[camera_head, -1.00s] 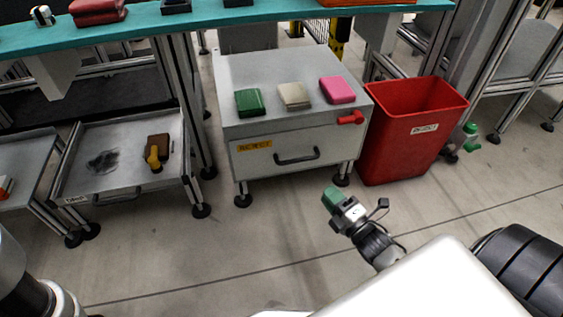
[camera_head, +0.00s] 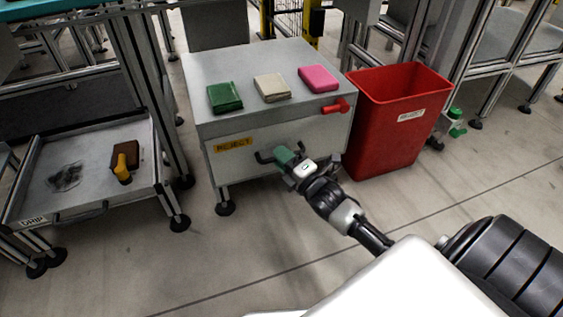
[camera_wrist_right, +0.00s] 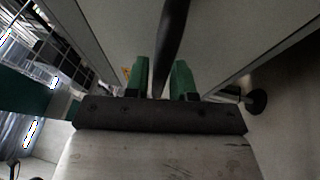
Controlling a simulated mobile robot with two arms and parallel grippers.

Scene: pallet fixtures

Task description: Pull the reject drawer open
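The reject drawer (camera_head: 228,168) is the front of a grey cabinet, marked with a yellow REJECT label (camera_head: 233,144). Its front looks flush with the cabinet. Its black bar handle (camera_head: 264,158) shows at its left end; my right gripper (camera_head: 286,156) hides the rest. In the right wrist view the dark handle (camera_wrist_right: 174,40) runs between the green fingertips of my right gripper (camera_wrist_right: 161,80). A gap shows between handle and left fingertip, so the gripper is open around it. My left gripper is out of view.
Green (camera_head: 224,97), beige (camera_head: 272,87) and pink (camera_head: 318,77) blocks lie on the cabinet top. A red handle (camera_head: 336,107) sticks out at its front right corner. A red bin (camera_head: 390,125) stands close on the right, a drip tray (camera_head: 95,150) on the left. Floor in front is clear.

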